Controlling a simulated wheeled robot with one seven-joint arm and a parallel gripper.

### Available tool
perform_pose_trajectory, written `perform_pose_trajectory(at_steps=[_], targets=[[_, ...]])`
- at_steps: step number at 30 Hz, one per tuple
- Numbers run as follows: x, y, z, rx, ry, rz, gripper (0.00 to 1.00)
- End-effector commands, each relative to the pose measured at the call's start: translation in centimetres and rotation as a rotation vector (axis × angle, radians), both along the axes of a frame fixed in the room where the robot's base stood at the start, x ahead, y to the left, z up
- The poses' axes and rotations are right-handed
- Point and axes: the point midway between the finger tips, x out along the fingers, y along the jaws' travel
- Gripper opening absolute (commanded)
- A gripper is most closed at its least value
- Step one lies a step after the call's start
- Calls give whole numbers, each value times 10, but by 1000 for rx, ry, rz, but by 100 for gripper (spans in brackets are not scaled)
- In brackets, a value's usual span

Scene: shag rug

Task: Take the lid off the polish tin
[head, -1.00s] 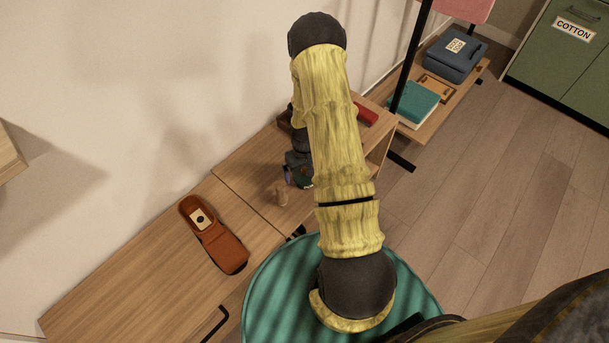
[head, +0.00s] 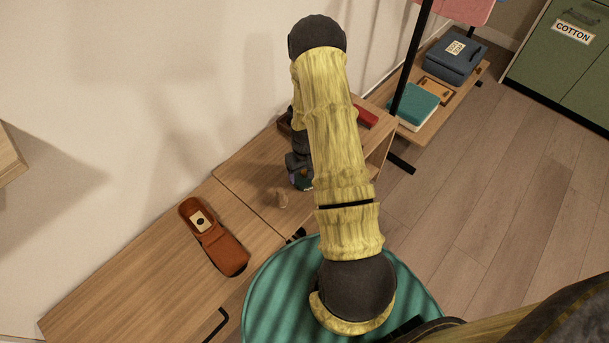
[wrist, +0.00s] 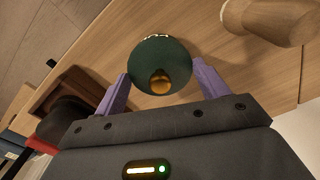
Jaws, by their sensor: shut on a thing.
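The polish tin's lid (wrist: 160,60) is a round dark green disc with a brass knob (wrist: 160,84) in the wrist view. My gripper (wrist: 162,82) is shut on it, a purple finger on each side. Pale marks show at the disc's far edge. The tin's body is hidden or too little seen to tell whether lid and body are apart. In the head view a bit of green (head: 304,185) shows just under my gripper (head: 299,181), partly behind my arm, above the wooden bench.
A small turned wooden piece (head: 282,198) stands close to my gripper; it is also in the wrist view (wrist: 272,20). A red item (head: 366,117) and a wooden tray (wrist: 75,88) are beyond.

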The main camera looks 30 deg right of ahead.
Motion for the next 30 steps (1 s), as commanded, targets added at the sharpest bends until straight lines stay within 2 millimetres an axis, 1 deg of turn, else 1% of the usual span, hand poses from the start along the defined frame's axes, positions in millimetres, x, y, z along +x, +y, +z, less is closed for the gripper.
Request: perform_pose_trajectory(at_steps=[4,8,18,21,24,30], targets=[[0,0,4,0,-1,0,51],[0,0,17,0,-1,-1,51],[1,0,82,-1,-3,0,51],[1,0,94,0,-2,1,51],[0,0,100,0,-1,1,51],[0,0,100,0,1,0,51]])
